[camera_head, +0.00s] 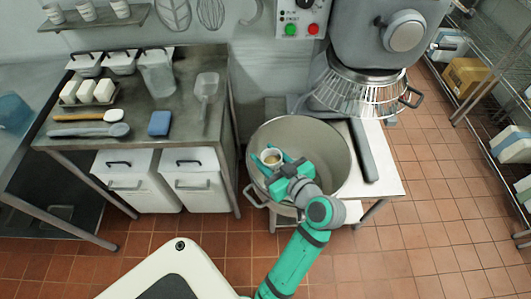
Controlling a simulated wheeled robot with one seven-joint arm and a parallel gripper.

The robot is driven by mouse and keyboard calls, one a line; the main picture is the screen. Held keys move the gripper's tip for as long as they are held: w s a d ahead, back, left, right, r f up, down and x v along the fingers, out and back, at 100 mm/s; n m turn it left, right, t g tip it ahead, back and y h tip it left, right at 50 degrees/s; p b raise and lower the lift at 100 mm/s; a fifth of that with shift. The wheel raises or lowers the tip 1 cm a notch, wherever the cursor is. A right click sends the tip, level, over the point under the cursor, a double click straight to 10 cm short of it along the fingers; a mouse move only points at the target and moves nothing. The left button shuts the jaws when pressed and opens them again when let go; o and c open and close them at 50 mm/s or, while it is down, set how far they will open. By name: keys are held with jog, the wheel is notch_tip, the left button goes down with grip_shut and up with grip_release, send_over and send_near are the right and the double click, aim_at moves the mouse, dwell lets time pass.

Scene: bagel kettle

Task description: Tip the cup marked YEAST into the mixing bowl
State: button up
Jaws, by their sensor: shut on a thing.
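The mixing bowl (335,143) is a large grey metal bowl on a low white-topped stand beneath the mixer. My gripper (270,160) is over the left part of the bowl, inside its rim as seen from above. It is shut on a small white cup (271,153) with brownish contents visible inside. The cup looks upright or nearly so. Any marking on the cup is too small to read here. Its exact height above the bowl floor cannot be told.
A mixer (385,40) with a wire guard (365,93) hangs over the bowl's back right. A steel table (187,90) with a pitcher (157,75), scoop (206,85) and blue sponge (160,123) stands left. Small cups (86,10) line a wall shelf.

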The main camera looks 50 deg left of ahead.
jog(key=w+d+n+t+h, duration=0.1)
jog(key=w+d+n+h, duration=0.1)
jog(key=w+d+h, duration=0.5)
jog(key=shift+w+d+h, duration=0.15)
jog(key=shift+w+h, duration=2.1)
jog(key=shift+h, duration=3.05)
